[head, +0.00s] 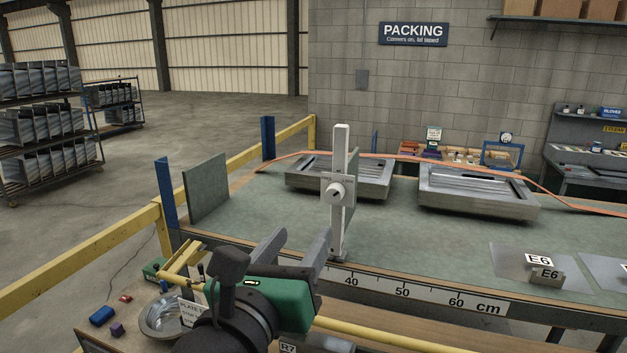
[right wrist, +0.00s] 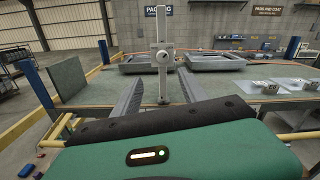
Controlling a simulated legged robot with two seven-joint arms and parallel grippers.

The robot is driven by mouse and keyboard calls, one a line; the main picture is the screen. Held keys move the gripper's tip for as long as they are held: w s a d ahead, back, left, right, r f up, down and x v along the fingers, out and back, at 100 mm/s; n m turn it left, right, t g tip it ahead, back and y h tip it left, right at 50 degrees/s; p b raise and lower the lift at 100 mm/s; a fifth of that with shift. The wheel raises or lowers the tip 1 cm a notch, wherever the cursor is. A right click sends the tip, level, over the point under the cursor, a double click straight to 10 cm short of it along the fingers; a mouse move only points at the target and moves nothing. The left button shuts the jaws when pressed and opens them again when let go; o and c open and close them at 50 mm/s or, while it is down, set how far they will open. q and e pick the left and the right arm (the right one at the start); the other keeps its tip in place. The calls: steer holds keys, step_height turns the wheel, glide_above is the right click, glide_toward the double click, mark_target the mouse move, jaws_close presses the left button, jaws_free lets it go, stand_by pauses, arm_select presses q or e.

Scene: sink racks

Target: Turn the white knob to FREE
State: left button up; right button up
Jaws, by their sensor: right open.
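The white knob (head: 335,191) is a round knob on a square plate, fixed partway up an upright white post (head: 341,150) at the bench's front edge. It also shows in the right wrist view (right wrist: 162,57). Any FREE marking is too small to read. My right gripper (head: 296,243) is open and empty, in front of and below the knob, apart from it. In the right wrist view its two fingers (right wrist: 158,88) stand on either side of the post's lower part, with the knob above and beyond them. My left gripper is in neither view.
Two grey metal racks (head: 480,207) lie on the green bench top behind the post. A grey upright panel (head: 206,187) stands at the left. An orange hose (head: 400,156) runs along the back. A ruler strip (head: 430,291) lines the front edge. Yellow rails (head: 90,250) are at left.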

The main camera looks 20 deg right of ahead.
steer(key=p, duration=0.2)
glide_toward(332, 198)
steer(key=p+x, duration=0.3)
steer(key=x, duration=0.6)
steer(key=shift+w+a+p, duration=0.1)
steer(key=shift+p, duration=0.3)
steer(key=shift+w, duration=0.35)
steer(key=shift+a, duration=0.1)
steer(key=shift+s+a+r, duration=0.1)
steer(key=shift+s, duration=0.25)
steer(key=shift+s+r, duration=0.1)
steer(key=shift+s, duration=0.35)
steer(key=shift+d, duration=0.4)
steer(key=shift+c, duration=1.4)
steer(key=shift+w+d, duration=0.2)
steer(key=shift+w, duration=0.25)
steer(key=c, duration=0.5)
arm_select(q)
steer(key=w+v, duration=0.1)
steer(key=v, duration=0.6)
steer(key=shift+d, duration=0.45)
arm_select(e)
steer(key=shift+a, duration=0.15)
jaws_close()
